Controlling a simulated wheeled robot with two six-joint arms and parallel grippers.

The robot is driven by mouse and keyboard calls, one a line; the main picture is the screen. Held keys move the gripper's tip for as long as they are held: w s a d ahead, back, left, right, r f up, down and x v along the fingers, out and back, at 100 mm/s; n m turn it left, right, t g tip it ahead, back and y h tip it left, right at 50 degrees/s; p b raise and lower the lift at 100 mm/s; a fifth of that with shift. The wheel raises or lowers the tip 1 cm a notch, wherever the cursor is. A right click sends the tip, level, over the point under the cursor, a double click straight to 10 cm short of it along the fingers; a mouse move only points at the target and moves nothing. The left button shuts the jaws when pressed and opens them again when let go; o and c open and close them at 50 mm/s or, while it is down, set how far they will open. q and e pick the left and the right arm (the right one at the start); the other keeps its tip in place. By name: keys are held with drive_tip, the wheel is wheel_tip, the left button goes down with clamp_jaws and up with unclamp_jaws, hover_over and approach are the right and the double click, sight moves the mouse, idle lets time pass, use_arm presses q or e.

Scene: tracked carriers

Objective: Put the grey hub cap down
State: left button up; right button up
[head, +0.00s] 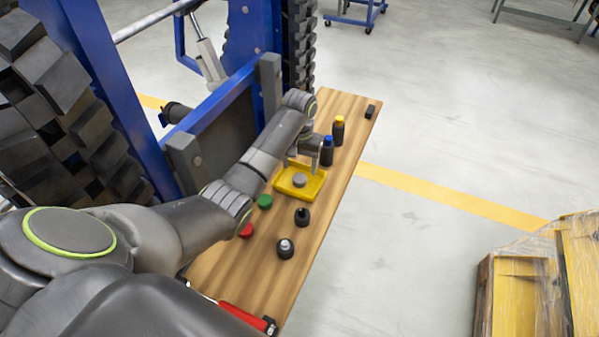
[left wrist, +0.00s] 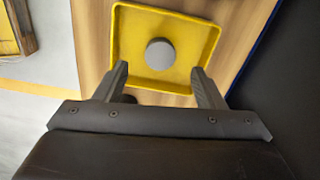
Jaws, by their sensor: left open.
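The grey hub cap (head: 299,181) lies in the yellow tray (head: 283,188) on the wooden bench. In the left wrist view the grey hub cap (left wrist: 160,53) sits near the middle of the yellow tray (left wrist: 124,40), touching none of its walls. My left gripper (head: 303,164) is at the far side of the tray, just above it. In the left wrist view my left gripper (left wrist: 160,82) is open, its two fingers apart and empty, with the cap beyond the fingertips. My right gripper is not in view.
Bottles with a blue cap (head: 327,151) and a yellow cap (head: 338,131) stand behind the tray. A green cap (head: 265,202), a red cap (head: 246,230) and two dark round parts (head: 302,217) (head: 285,248) lie nearer. A blue tracked frame (head: 215,108) borders the bench at left.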

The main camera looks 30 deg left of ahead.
sight(299, 178)
use_arm(q)
wheel_tip(299, 178, up, 8)
drive_tip(key=shift+f+p, duration=0.15)
drive_tip(key=shift+p, duration=0.15)
idle(0.4)
